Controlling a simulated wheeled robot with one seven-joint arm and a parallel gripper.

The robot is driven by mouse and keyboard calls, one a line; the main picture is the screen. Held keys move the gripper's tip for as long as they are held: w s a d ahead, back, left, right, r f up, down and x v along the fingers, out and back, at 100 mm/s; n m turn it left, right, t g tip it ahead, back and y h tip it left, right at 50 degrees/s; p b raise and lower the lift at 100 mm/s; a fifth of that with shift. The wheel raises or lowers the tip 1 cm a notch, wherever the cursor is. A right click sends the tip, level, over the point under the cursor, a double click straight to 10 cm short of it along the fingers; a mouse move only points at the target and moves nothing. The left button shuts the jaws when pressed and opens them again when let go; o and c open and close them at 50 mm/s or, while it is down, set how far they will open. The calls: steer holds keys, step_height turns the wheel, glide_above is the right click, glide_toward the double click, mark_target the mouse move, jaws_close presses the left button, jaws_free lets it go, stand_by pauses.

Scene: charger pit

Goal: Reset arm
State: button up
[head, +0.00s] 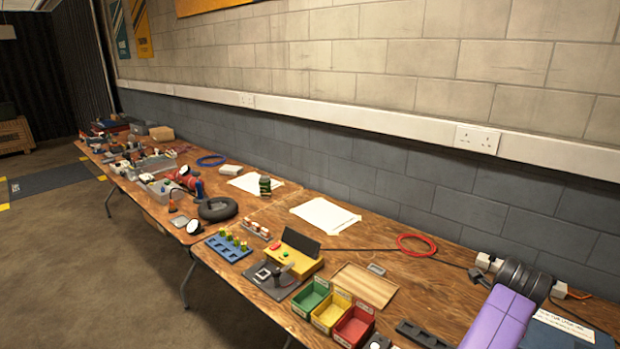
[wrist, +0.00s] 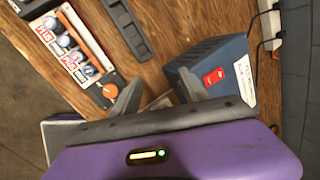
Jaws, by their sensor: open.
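My gripper (wrist: 158,88) shows in the wrist view with its two grey fingers spread apart and nothing held between them. It is above the wooden bench (wrist: 170,30). The right finger overlaps the near-left edge of a dark blue box (wrist: 237,62) with a red switch; I cannot tell whether they touch. In the head view my purple arm crosses the lower right corner, and the fingers are out of that picture.
Green (head: 310,297), yellow (head: 331,311) and red (head: 354,326) bins stand left of my arm. A wall socket strip (head: 490,262) runs behind.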

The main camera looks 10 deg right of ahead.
steer(key=d+r+n+t+h, duration=0.4)
steer(key=d+r+n+h, duration=0.2)
steer(key=d+r+n, duration=0.25)
steer(key=s+a+r+n+t+h, duration=0.1)
steer(key=s+a+r+n+t, duration=0.1)
steer(key=a+r+n+t, duration=0.8)
steer(key=s+a+f+n+t+y, duration=0.1)
steer(key=s+a+f+n+y, duration=0.25)
steer(key=s+a+n, duration=0.45)
steer(key=s+a+f+n+t+y, duration=0.1)
steer(key=s+a+f+n+y, duration=0.2)
steer(key=s+a+n+y, duration=0.45)
steer(key=s+a+f+m+g, duration=0.1)
steer(key=s+a+f+g, duration=0.1)
steer(key=s+a, duration=0.4)
steer(key=s+a+f+m+g, duration=0.1)
steer(key=s+a, duration=0.5)
steer(key=s, duration=0.7)
step_height(320, 180, down, 2)
steer(key=shift+a+m+g+h, duration=0.25)
steer(key=shift+m+g+h, duration=0.05)
steer(key=shift+g, duration=0.2)
